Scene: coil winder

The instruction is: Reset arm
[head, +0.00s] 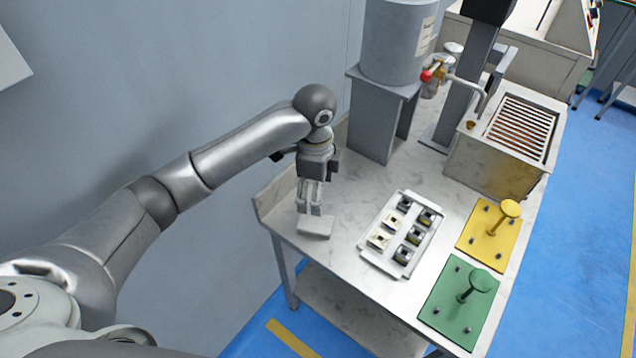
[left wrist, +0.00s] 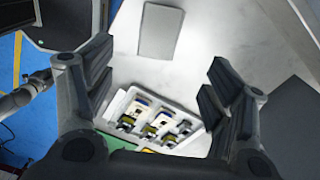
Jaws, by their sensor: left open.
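My left arm reaches in from the left in the head view, with its left gripper (head: 311,208) pointing down over the near left corner of the table (head: 340,256). A small pale block (head: 315,228) lies on the table just by the fingertips. In the left wrist view the left gripper (left wrist: 158,82) is open, with nothing between its fingers. The block shows there as a flat grey rectangle (left wrist: 160,32), above the gap between the fingers. My right gripper is not seen.
A white tray (head: 369,252) with several small coil parts lies right of the gripper. A grey tank (head: 395,45) on a stand and a slatted metal box (head: 483,165) are behind. The wall is close on the left.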

